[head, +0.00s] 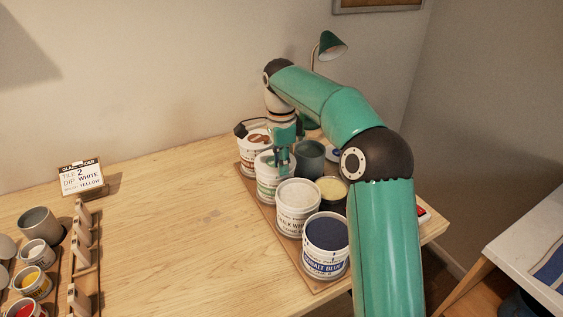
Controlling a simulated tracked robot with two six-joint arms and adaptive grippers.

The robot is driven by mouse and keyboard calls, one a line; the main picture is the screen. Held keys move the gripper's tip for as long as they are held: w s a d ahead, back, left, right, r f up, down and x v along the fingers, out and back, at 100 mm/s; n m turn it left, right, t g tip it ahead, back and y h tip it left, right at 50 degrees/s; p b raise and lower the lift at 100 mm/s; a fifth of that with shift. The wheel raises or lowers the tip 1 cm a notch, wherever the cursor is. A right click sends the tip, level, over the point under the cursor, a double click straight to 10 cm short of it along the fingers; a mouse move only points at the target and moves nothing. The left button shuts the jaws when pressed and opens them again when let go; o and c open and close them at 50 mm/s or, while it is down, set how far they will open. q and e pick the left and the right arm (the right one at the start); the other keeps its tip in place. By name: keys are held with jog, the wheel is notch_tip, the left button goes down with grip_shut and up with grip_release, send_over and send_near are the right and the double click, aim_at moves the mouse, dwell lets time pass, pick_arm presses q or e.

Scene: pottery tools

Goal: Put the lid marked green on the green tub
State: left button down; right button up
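A white tub with green lettering (267,188) stands in the left row of tubs on a board, between a brown-topped tub and a white-topped tub. My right gripper (283,168) points down at this tub's right rim, and its fingers partly hide the tub's top. I cannot tell whether the fingers are open or hold anything. A dark green round container (310,158) stands just right of the gripper. I cannot make out a lid marked green. My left gripper is not in view.
A white-topped tub (298,208) and a cobalt blue tub (325,246) stand nearer. A yellow-topped tub (331,191) sits beside my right arm. A sign (81,178), rack and small paint pots are at left. The middle of the table (185,230) is clear.

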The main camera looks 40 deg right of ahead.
jog(key=shift+o, duration=1.4)
notch_tip(320, 180, up, 12)
jog(key=p, duration=0.4)
jog(key=shift+s, duration=0.1)
